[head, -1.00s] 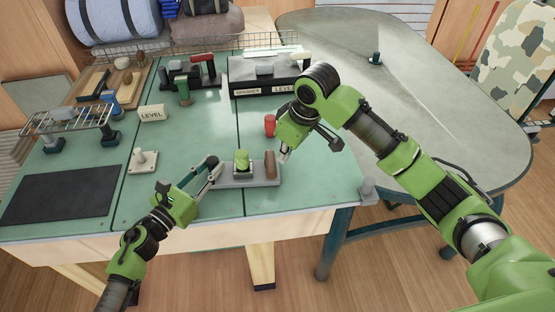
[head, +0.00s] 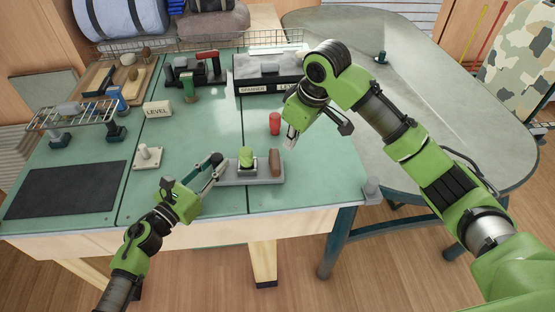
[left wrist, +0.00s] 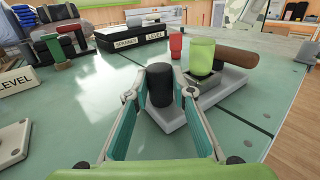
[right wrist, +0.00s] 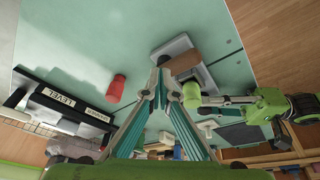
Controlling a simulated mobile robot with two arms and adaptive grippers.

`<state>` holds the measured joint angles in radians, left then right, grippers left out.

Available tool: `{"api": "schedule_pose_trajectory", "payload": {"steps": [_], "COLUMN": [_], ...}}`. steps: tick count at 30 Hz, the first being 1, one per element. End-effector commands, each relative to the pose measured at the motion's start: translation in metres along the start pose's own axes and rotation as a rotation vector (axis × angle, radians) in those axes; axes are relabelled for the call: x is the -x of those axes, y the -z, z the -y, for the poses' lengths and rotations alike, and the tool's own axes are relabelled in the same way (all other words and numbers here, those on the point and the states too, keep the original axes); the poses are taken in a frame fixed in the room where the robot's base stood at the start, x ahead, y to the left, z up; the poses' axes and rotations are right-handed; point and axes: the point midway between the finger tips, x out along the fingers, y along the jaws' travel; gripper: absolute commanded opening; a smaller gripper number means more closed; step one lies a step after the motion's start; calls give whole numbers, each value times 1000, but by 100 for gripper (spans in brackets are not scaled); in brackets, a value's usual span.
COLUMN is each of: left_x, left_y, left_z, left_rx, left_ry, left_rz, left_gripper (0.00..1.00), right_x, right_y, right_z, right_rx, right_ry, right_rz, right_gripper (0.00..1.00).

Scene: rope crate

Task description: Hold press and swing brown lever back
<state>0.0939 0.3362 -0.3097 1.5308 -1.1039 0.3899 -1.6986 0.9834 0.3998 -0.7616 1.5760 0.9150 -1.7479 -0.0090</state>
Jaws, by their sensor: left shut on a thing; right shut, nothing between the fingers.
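The press has a grey base (head: 262,180) near the front edge of the green table. It carries a dark round post (left wrist: 160,85) at its left end, a lime-green cylinder (head: 246,156) in the middle and the brown lever (head: 275,163) at its right. In the left wrist view the lever (left wrist: 222,58) extends to the right behind the green cylinder. My left gripper (head: 216,168) is shut on the dark post. My right gripper (head: 290,143) is shut and empty, above and right of the lever, apart from it. In the right wrist view the lever (right wrist: 188,62) shows just beyond the fingertips.
A red cylinder (head: 275,123) stands behind the press, close to my right gripper. A small white-based peg (head: 148,157) and a LEVEL block (head: 158,109) stand to the left. A long black box (head: 268,84) is farther back. Green tabletop is clear between them.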

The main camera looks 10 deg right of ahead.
Motion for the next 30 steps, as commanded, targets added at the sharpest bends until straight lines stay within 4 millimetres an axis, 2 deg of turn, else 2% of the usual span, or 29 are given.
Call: {"api": "schedule_pose_trajectory", "payload": {"steps": [11, 12, 13, 14, 25, 30], "left_x": [0, 0, 0, 0, 3, 25], "left_y": [2, 2, 2, 2, 1, 2], "left_z": [0, 0, 0, 0, 0, 0], "left_rx": [0, 0, 0, 0, 0, 0], "left_ry": [-1, -1, -1, -1, 0, -2], "left_rz": [-4, -4, -4, -3, -2, -4], "left_gripper": [0, 33, 40, 42, 42, 42], "right_x": [0, 0, 0, 0, 0, 0], "right_y": [0, 0, 0, 0, 0, 0], "right_z": [0, 0, 0, 0, 0, 0], "right_rx": [0, 0, 0, 0, 0, 0], "right_ry": [0, 0, 0, 0, 0, 0], "right_rz": [0, 0, 0, 0, 0, 0], "right_gripper": [0, 0, 0, 0, 0, 0]}}
